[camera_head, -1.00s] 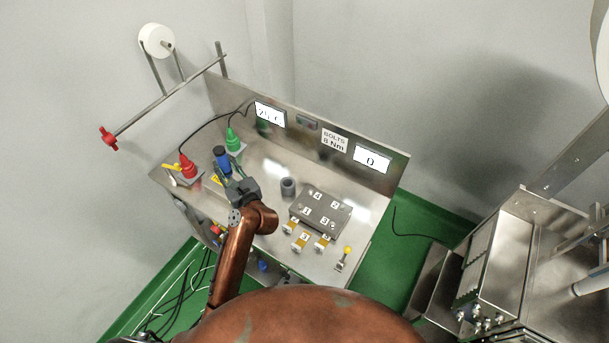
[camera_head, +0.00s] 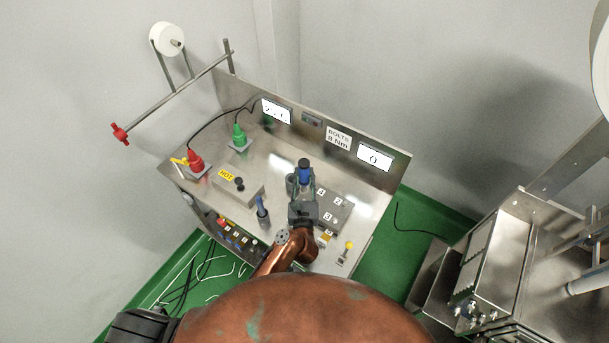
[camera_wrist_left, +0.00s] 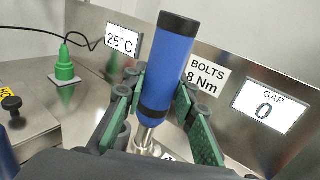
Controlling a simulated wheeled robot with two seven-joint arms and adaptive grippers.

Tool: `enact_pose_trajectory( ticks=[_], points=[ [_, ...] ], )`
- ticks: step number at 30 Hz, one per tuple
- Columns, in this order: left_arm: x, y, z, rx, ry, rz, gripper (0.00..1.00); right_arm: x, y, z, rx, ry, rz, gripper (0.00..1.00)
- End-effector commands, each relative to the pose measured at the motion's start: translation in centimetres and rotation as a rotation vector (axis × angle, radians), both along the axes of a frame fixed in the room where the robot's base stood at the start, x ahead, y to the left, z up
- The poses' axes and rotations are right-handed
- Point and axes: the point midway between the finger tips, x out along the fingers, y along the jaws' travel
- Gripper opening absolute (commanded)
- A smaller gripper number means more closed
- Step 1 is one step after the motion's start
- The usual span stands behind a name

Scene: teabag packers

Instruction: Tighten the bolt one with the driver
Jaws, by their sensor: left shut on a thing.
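The driver (camera_head: 304,171) has a blue handle with black bands and a silver shaft. My left gripper (camera_head: 303,190) is shut on it and holds it nearly upright, shaft down. In the left wrist view the blue handle (camera_wrist_left: 167,70) leans slightly between the green finger pads. The metal block (camera_head: 337,217) with numbered plates sits on the bench. Labels 4, 2 and 3 show; my gripper hides the label 1 corner, so bolt one and the driver's tip are hidden. The gap display (camera_head: 375,157) reads 0. My right gripper is not in view.
A grey round holder (camera_head: 291,184) stands beside the driver. The back panel (camera_head: 400,172) rises behind.

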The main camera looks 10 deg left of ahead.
Motion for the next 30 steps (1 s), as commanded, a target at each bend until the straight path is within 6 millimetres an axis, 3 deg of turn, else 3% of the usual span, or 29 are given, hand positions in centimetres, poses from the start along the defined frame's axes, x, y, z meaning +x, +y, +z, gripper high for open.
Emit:
enact_pose_trajectory(
  ticks=[9,30],
  points=[
    [-0.1,0.0,0.3,-0.003,0.001,-0.001,0.0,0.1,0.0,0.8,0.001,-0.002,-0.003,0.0],
    [-0.1,0.0,-5.5,-0.002,0.001,-0.001,0.0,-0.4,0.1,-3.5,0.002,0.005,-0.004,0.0]
  ],
)
